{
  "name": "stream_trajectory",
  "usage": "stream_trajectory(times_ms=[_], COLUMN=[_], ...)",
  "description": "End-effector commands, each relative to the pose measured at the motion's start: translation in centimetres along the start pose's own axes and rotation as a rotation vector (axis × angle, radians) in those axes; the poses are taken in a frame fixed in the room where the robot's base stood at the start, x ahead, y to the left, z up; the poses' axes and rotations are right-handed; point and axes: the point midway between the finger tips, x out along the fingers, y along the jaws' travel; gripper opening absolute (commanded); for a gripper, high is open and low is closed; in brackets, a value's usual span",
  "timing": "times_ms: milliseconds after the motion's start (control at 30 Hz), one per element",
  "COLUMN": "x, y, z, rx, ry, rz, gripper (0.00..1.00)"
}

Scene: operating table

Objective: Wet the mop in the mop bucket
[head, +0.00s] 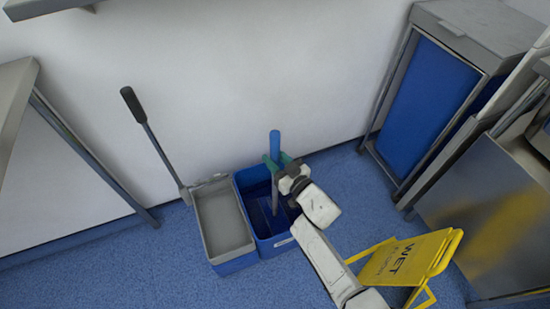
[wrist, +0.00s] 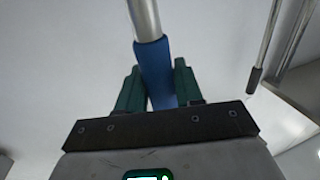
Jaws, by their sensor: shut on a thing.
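The mop (head: 275,145) stands nearly upright over the blue compartment of the mop bucket (head: 285,240). It has a blue grip on top and a grey shaft running down into that compartment. The mop's lower end and any water are too dark to make out. My gripper (head: 277,162) is shut on the blue grip, with one green finger on each side. In the wrist view, the green fingers of my gripper (wrist: 157,75) flank the mop's blue grip (wrist: 155,62), and the grey shaft extends beyond it.
A grey wringer tray (head: 223,225) with a long black-tipped lever (head: 152,135) sits at the bucket's left. A yellow wet-floor sign (head: 410,258) stands at the right. A blue-sided cart (head: 425,105) is behind it. A white wall is close behind the bucket. Blue floor is free at front left.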

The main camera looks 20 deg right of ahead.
Motion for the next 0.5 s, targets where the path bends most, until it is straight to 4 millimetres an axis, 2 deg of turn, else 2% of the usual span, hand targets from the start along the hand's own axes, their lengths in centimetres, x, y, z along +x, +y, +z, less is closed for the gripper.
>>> stream_trajectory(times_ms=[233, 500], x=[0.0, 0.0], y=[0.0, 0.0], z=[-0.3, -3.2], rx=[0.000, 0.000], ry=[-0.003, 0.000], rz=[0.001, 0.000], gripper=[0.05, 0.05])
